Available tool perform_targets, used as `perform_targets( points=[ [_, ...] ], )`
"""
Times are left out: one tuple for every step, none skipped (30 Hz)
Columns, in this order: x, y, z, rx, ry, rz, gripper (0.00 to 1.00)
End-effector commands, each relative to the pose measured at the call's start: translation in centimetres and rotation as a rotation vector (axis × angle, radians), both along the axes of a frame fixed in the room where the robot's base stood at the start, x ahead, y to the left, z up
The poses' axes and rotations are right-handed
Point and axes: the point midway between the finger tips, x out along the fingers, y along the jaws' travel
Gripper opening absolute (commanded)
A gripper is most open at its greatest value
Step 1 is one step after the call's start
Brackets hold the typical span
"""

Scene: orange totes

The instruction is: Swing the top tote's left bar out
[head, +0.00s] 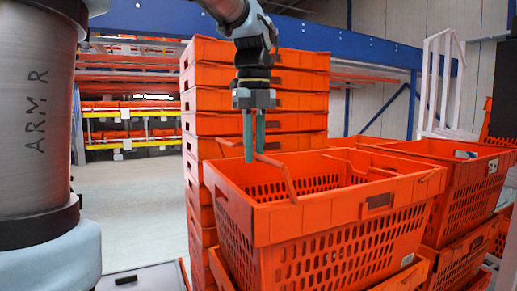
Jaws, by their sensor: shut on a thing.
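The top tote (345,220) is orange with slotted walls and stands open in the middle of the head view. Its left bar (283,168) is a thin orange bar at the tote's left end, raised above the rim and running down to the near rim. My gripper (254,156) points straight down over the tote's left end. Its two greenish fingers are shut on the left bar, and they hide part of it. The right bar (360,164) shows inside the far right of the tote.
A tall stack of orange totes (300,93) stands close behind my gripper. More orange totes (462,170) stand to the right, near a white frame (440,75). Shelves (130,140) with totes are at the back left. Floor is open at left.

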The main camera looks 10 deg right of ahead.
Motion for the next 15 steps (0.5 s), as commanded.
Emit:
perform_targets(
  points=[
    [0.0, 0.0, 0.0, 0.0, 0.001, -0.001, 0.04],
    [0.0, -0.1, 0.0, 0.0, 0.001, -0.001, 0.04],
    [0.0, 0.0, 0.0, 0.0, 0.001, -0.001, 0.04],
    [0.0, 0.0, -0.1, 0.0, 0.001, -0.001, 0.04],
    [0.0, 0.0, -0.1, 0.0, 0.001, 0.0, 0.04],
    [-0.1, 0.1, -0.2, 0.0, 0.001, 0.0, 0.04],
    [-0.1, 0.2, -0.3, 0.0, 0.001, 0.0, 0.04],
    [-0.1, 0.4, -0.5, -0.001, 0.0, 0.0, 0.04],
    [-0.1, 0.6, -0.7, -0.001, 0.0, 0.0, 0.04],
    [-0.2, 0.8, -0.9, -0.001, 0.0, 0.0, 0.04],
    [-0.2, 1.0, -1.1, -0.001, 0.0, 0.0, 0.04],
    [-0.3, 1.3, -1.3, -0.001, 0.0, 0.0, 0.04],
    [-0.3, 1.5, -1.5, -0.001, 0.001, 0.001, 0.04],
    [-0.3, 1.7, -1.6, -0.001, 0.001, 0.001, 0.04],
    [-0.3, 1.9, -1.7, -0.001, 0.0, 0.001, 0.04]
  ],
)
